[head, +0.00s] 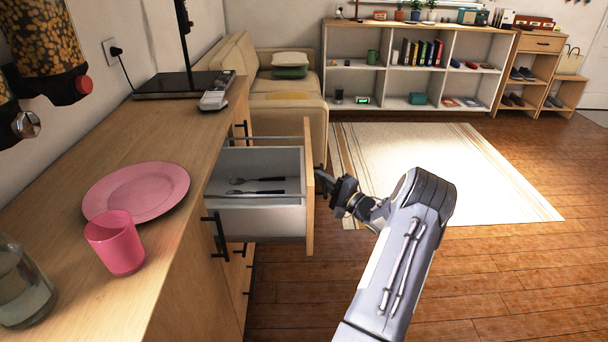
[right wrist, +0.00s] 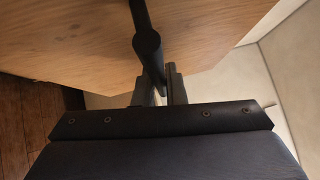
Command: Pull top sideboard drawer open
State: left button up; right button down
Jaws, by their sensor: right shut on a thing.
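The top drawer (head: 262,205) of the wooden sideboard (head: 190,135) stands pulled well out, its grey inside showing. Dark cutlery (head: 256,186) lies in it. My right gripper (head: 321,180) is at the outer face of the wooden drawer front (head: 310,200). In the right wrist view the black bar handle (right wrist: 148,45) runs between the fingers of my right gripper (right wrist: 160,90), which is shut on it. In the head view the handle is mostly hidden by the drawer front and gripper. My left gripper is not in view.
A pink plate (head: 137,191), a pink cup (head: 115,242) and a glass jar (head: 22,285) stand on the sideboard top. More black handles (head: 215,236) show on its front. The wooden floor (head: 480,270) to the right is clear, with a pale rug (head: 430,170) beyond.

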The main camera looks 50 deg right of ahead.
jog(key=shift+s+d+f, duration=0.1)
jog(key=shift+s+d, duration=0.7)
jog(key=shift+s, duration=0.25)
jog(key=c, duration=1.5)
grip_release()
jog(key=s, duration=0.2)
jog(key=s+p, duration=0.1)
jog(key=s, duration=0.2)
jog(key=s+a+f, duration=0.1)
jog(key=s, duration=0.1)
jog(key=shift+s+p, duration=0.3)
jog(key=shift+r, duration=0.15)
